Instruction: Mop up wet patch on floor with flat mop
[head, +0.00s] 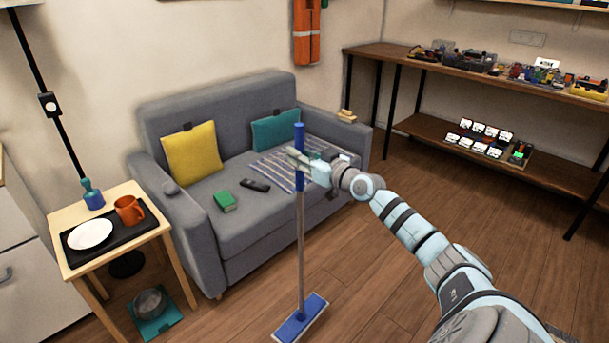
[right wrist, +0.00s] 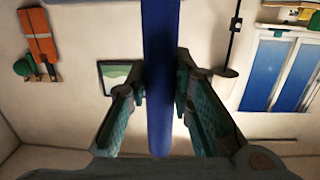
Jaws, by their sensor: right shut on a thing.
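The flat mop (head: 300,240) stands almost upright in front of the sofa, with a blue grip, a grey pole and a flat blue head (head: 301,318) with a pale edge, low at the floor. My right gripper (head: 302,160) is shut on the mop's blue grip near its top. In the right wrist view the blue grip (right wrist: 159,60) runs between the two fingers. My left gripper is not in view. I cannot make out a wet patch on the visible wood floor (head: 375,265); my right arm hides part of the floor.
A grey sofa (head: 262,232) stands just behind the mop. A small wooden table (head: 158,190) with a plate (head: 90,234) and an orange mug (head: 129,210) is on the left. A shelf (head: 420,126) lines the right wall.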

